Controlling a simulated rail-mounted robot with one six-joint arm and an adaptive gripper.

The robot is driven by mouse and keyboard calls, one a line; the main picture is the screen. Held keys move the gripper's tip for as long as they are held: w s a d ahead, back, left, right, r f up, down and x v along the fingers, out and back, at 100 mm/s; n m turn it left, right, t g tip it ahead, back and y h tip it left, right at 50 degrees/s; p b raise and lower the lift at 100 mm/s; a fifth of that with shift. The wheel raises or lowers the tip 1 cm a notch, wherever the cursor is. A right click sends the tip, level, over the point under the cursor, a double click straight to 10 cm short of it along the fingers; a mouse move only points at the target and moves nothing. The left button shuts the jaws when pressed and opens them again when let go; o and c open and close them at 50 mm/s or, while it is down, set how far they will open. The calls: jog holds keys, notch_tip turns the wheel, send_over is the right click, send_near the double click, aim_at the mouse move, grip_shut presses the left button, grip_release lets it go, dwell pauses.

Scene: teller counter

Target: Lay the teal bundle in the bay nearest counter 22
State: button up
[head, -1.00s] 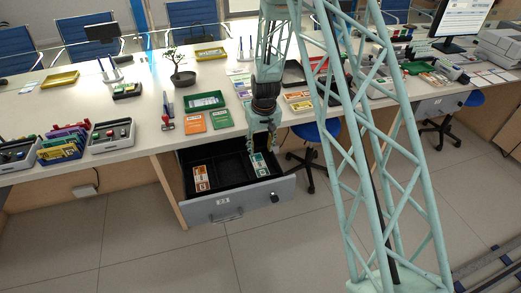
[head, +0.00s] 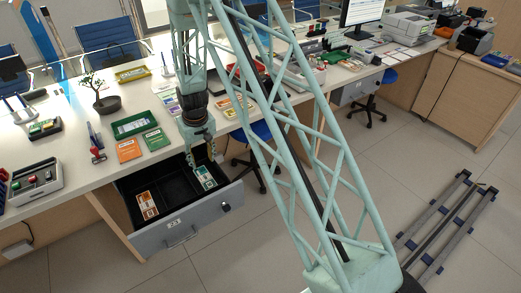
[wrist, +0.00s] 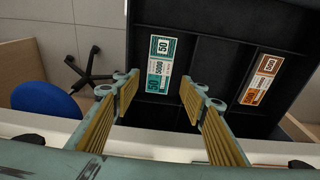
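The teal bundle (head: 204,177) lies flat in the right bay of the open black drawer (head: 150,242), whose grey front is labelled 23. It also shows in the wrist view (wrist: 158,65), lying just beyond and between my fingertips. My gripper (head: 203,158) points down over that bay. In the wrist view my gripper (wrist: 158,92) is open, its ribbed fingers apart with nothing between them. An orange bundle (head: 147,205) lies in the left bay and shows at the right in the wrist view (wrist: 263,80). The bay between the two bundles looks empty.
On the counter behind the drawer are a green tray (head: 133,124), orange and green booklets (head: 128,150) and a potted plant (head: 107,101). A blue stool (head: 252,133) stands right of the drawer. Another grey drawer front (head: 362,88) is further right, its label unreadable.

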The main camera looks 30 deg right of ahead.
jog(key=s+r, duration=0.6)
jog(key=r, duration=0.5)
jog(key=s+r+t, duration=0.1)
jog(key=s+r, duration=0.5)
jog(key=r, duration=0.6)
jog(key=s+r, duration=0.6)
jog(key=r, duration=0.5)
jog(key=s+r, duration=1)
jog(key=s, duration=0.5)
jog(key=s+r+t, duration=0.1)
jog(key=s+r, duration=0.2)
jog(key=s, duration=1.6)
jog(key=shift+s+m, duration=0.3)
jog(key=shift+s, duration=0.1)
jog(key=shift+r, duration=0.1)
jog(key=shift+c, duration=0.4)
